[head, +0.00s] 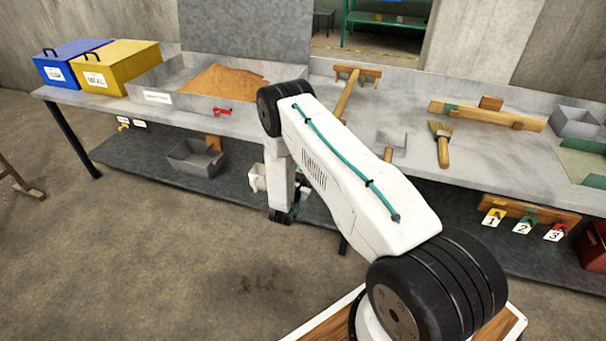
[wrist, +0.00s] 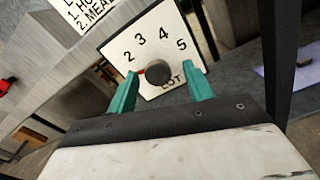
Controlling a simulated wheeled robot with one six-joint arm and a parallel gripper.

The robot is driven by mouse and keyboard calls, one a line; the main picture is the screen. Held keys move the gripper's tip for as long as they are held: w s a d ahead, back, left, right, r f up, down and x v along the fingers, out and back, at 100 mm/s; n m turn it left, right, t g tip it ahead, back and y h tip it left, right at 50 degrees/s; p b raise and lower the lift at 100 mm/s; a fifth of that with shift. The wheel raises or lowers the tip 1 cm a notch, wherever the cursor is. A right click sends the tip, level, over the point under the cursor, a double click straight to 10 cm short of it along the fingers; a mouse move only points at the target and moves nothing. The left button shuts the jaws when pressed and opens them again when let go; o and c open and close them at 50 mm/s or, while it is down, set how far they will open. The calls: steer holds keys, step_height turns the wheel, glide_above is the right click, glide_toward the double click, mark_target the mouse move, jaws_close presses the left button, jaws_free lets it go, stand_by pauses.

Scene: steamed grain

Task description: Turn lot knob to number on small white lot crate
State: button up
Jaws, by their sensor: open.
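The lot dial is a white plate (wrist: 138,40) with the numbers 2, 3, 4 and 5 visible around a dark round knob (wrist: 158,72), in the wrist view. "LOT" is printed below the knob. A small red mark sits at the knob's left side, below the 2; the area where a 1 might be is hidden by a finger. My gripper (wrist: 160,88) is open, with its teal fingers on either side of the knob; I cannot tell whether they touch it. In the head view my arm hides most of the dial. The small white crate cannot be made out for certain.
A steel bench (head: 300,125) carries a blue box (head: 68,70), a yellow box (head: 125,75), a tray of brown grain (head: 222,84) and a brush (head: 442,145). Numbered tags (head: 523,226) hang from a rack at right. A grey bin (head: 197,160) sits on the lower shelf.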

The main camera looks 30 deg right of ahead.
steer(key=v, duration=0.7)
steer(key=shift+s+a, duration=0.2)
steer(key=shift+a, duration=0.1)
